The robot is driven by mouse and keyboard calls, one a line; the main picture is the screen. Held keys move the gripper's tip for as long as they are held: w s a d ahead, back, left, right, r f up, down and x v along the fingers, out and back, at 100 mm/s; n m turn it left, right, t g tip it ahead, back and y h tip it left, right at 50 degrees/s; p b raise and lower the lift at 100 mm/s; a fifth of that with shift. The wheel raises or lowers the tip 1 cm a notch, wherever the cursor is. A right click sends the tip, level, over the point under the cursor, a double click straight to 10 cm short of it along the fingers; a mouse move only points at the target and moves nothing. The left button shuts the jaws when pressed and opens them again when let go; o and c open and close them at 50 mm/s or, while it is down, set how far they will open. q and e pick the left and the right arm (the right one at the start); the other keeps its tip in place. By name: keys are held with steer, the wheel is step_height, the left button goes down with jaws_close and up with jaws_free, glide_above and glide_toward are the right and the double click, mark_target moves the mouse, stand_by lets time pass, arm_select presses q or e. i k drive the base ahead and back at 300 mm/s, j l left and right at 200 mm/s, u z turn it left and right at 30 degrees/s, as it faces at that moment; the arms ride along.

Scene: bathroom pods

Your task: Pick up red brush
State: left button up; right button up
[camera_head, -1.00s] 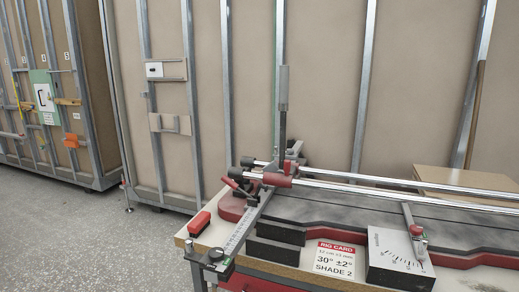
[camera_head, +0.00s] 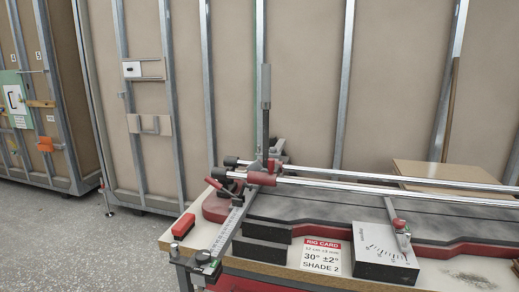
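A small red block-shaped item with a dark underside, which looks like the red brush (camera_head: 183,226), lies on the left front corner of the workbench (camera_head: 160,243). It is beside the cutting rig's metal ruler arm (camera_head: 228,232), apart from it. Its bristles cannot be made out clearly. Neither of my grippers shows in the head view.
The rig's twin rails (camera_head: 380,186) and upright handle (camera_head: 265,90) stand over the bench. Black blocks (camera_head: 262,240), a rig card (camera_head: 321,257) and a grey angle gauge (camera_head: 378,257) lie along the front. Open floor (camera_head: 70,240) is at the left.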

mark_target(181, 229)
steer(key=z, duration=0.95)
steer(key=u, duration=1.5)
steer(key=i+j+z, duration=0.1)
steer(key=i+j, duration=0.25)
steer(key=j, duration=0.3)
steer(key=i+j+z, duration=0.15)
steer(key=i+j, duration=0.2)
steer(key=j, duration=0.3)
steer(key=l+z, duration=0.05)
